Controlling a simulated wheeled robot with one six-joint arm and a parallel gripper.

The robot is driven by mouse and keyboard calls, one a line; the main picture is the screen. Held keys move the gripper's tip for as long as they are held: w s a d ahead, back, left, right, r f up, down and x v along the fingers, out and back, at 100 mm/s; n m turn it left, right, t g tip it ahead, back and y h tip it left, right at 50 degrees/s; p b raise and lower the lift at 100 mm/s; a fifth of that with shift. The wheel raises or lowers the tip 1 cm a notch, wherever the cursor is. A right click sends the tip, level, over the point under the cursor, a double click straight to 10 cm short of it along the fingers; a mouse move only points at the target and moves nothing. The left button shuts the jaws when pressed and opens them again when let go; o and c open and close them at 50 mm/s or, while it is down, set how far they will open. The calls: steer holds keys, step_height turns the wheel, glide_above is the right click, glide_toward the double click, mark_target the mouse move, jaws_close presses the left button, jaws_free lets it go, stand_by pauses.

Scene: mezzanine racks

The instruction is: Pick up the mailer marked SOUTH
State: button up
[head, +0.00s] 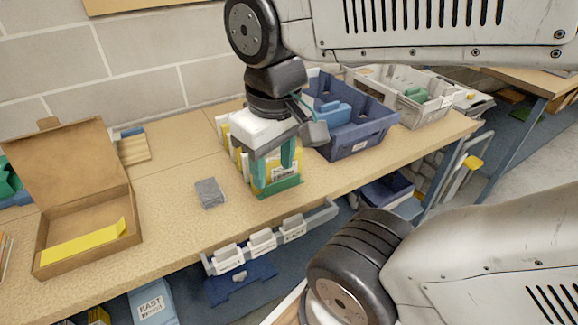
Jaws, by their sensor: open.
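Several upright mailers, yellow and white, stand together in a green holder (282,188) on the bench. The front mailer (283,173) carries a white label with dark print too small to read surely, so I cannot tell which one is marked SOUTH. My gripper (273,172) points down at this group with its teal fingers apart. The fingers overlap the front mailer in the picture; I cannot tell whether they touch it. My gripper and wrist hide part of the mailers behind.
An open cardboard box (85,247) with a yellow item stands at left. A small grey block (209,192) lies on the bench (170,210). A blue bin (357,139) and a grey bin (396,92) stand at right. Labelled white holders (262,242) hang below the front edge.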

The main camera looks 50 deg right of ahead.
steer(key=w+d+f+n+g+h, duration=0.3)
steer(key=w+f+n+h, duration=0.1)
steer(key=w, duration=0.2)
steer(key=w+d+f+n+g+h, duration=0.2)
steer(key=w+d+f+n+h, duration=0.1)
steer(key=w, duration=0.2)
steer(key=n+h, duration=0.6)
steer(key=n, duration=0.2)
glide_toward(277, 171)
steer(key=d, duration=0.4)
steer(key=s+d+f, duration=0.1)
steer(key=d, duration=0.1)
steer(key=shift+d, duration=0.3)
jaws_close()
